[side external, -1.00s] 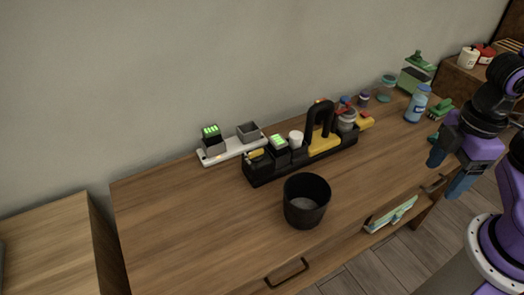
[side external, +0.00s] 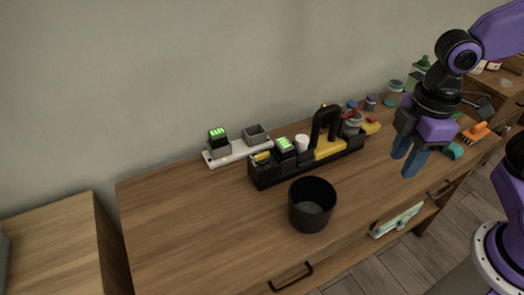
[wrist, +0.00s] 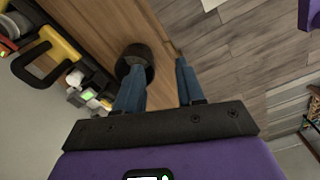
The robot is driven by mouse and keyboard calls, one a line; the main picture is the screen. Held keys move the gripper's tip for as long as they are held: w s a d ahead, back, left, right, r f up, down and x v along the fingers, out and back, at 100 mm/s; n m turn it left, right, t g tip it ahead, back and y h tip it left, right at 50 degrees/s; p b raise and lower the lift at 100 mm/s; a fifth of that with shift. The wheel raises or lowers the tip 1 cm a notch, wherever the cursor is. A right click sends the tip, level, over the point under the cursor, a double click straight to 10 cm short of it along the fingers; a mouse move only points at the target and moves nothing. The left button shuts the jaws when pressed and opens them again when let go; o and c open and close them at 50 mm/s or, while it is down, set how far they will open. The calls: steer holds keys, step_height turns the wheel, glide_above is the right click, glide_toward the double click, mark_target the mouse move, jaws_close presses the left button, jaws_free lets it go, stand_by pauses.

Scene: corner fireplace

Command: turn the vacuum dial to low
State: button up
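A long black and yellow appliance, apparently the vacuum (side external: 318,152), stands on the wooden cabinet with an upright black loop handle. Grey and red parts (side external: 352,122) sit at its right end. I cannot tell which part is the dial or where it is set. In the wrist view the appliance's handle (wrist: 18,66) shows at the upper left. My gripper (side external: 408,158) hangs to the right of the appliance, apart from it, with blue fingers pointing down. In the wrist view its fingers (wrist: 158,90) are spread with nothing between them.
A black bin (side external: 312,207) stands in front of the appliance. A white charger strip (side external: 240,151) with a green-lit block lies behind left. Small jars (side external: 371,102) and an orange brush-like item (side external: 474,132) are at the right. The cabinet's left top is clear.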

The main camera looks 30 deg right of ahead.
steer(key=w+a+n, duration=0.1)
steer(key=w+a, duration=0.4)
steer(key=w, duration=0.4)
steer(key=w+a+n, duration=0.1)
steer(key=w+a, duration=0.4)
steer(key=w, duration=0.4)
steer(key=n, duration=0.2)
glide_toward(262, 154)
step_height(262, 154, down, 8)
steer(key=shift+a+f, duration=0.1)
steer(key=shift+f, duration=0.15)
jaws_close()
